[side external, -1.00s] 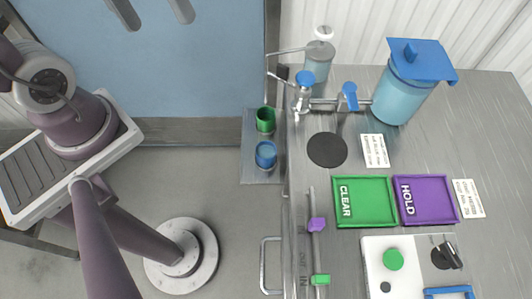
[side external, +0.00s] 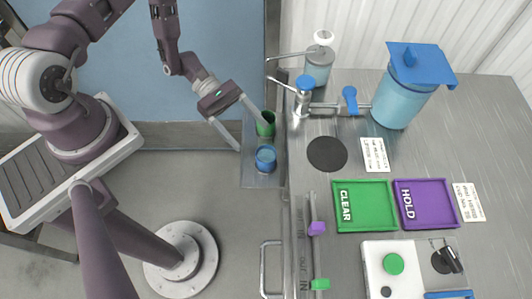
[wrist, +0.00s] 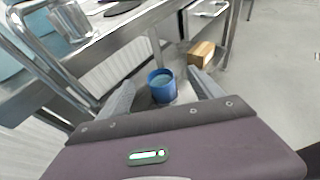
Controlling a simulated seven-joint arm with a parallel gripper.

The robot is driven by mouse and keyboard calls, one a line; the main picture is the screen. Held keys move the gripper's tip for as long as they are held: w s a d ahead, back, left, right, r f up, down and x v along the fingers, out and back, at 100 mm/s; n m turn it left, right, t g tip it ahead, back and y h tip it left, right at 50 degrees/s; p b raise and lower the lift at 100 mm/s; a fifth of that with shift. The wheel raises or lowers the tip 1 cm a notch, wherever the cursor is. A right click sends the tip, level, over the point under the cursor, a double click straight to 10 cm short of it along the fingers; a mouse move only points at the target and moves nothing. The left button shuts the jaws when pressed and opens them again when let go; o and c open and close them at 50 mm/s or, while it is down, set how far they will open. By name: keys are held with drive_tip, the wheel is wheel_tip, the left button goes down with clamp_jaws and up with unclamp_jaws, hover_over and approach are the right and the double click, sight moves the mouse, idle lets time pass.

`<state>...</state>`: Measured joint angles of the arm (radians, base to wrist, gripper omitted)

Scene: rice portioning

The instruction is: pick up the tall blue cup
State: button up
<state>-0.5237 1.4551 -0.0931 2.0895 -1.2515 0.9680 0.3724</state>
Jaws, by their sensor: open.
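The blue cup (side external: 265,157) stands upright on a small metal shelf (side external: 252,178) at the counter's left edge. A green cup (side external: 265,124) stands behind it on the same shelf. My gripper (side external: 252,146) is open, its two long fingers pointing toward the shelf. In the side view one finger reaches near the green cup and the other ends left of the blue cup. In the wrist view the blue cup (wrist: 162,87) shows between the fingers, beyond the gripper body, with nothing held. The green cup is not visible there.
The counter holds a green CLEAR tray (side external: 365,229), a purple HOLD tray (side external: 430,224), a lidded blue container (side external: 403,95), a tap (side external: 303,97) and a black disc (side external: 327,154). A metal rail handle (side external: 265,270) sticks out below the shelf. A cardboard box (wrist: 202,54) shows in the wrist view.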

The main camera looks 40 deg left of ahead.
sight(266, 154)
drive_tip(key=f, duration=0.1)
drive_tip(key=d+f, duration=0.1)
drive_tip(key=shift+f, duration=0.35)
drive_tip(key=x, duration=0.6)
drive_tip(key=shift+w, duration=0.2)
drive_tip(key=shift+r, duration=0.1)
drive_tip(key=c, duration=1.6)
drive_tip(key=shift+r, duration=0.1)
